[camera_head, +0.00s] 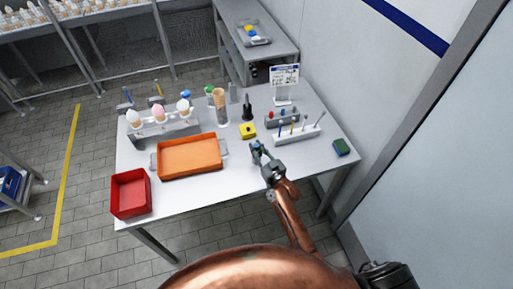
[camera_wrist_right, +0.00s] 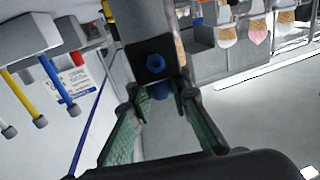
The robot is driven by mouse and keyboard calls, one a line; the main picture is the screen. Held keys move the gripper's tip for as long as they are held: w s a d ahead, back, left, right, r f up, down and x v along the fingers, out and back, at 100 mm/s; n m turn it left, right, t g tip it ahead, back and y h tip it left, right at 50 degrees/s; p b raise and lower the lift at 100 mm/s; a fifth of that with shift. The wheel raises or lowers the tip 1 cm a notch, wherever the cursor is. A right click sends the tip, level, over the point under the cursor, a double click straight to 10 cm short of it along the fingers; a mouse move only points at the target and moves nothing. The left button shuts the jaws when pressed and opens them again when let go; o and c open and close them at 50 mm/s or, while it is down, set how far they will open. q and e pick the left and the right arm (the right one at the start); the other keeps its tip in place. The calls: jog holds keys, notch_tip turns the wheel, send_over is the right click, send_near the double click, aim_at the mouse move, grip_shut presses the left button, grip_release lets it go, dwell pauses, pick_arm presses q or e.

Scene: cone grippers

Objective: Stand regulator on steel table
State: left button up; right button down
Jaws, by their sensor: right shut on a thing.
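My right gripper (camera_head: 258,153) is over the front right part of the steel table (camera_head: 215,190). It is shut on the regulator, a small grey block with blue fittings. In the right wrist view the regulator (camera_wrist_right: 148,38) sits at the tips of the green-padded fingers (camera_wrist_right: 160,95), its blue hex fitting facing the camera. In the head view it is small and partly hidden by the gripper. I cannot tell whether it touches the table top. My left gripper is not in view.
An orange tray (camera_head: 190,157) and a red bin (camera_head: 130,193) stand left. Behind are a cone rack (camera_head: 160,130), a yellow block (camera_head: 248,131), a dark upright tool (camera_head: 247,108) and a tool rack (camera_head: 297,134). A green block (camera_head: 341,147) lies right. The front table strip is clear.

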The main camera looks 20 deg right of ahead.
jog(key=shift+f, duration=0.1)
jog(key=c, duration=1.8)
grip_release()
jog(key=shift+s+d, duration=0.1)
jog(key=shift+s, duration=0.1)
jog(key=v, duration=1.1)
jog(key=shift+s, duration=0.3)
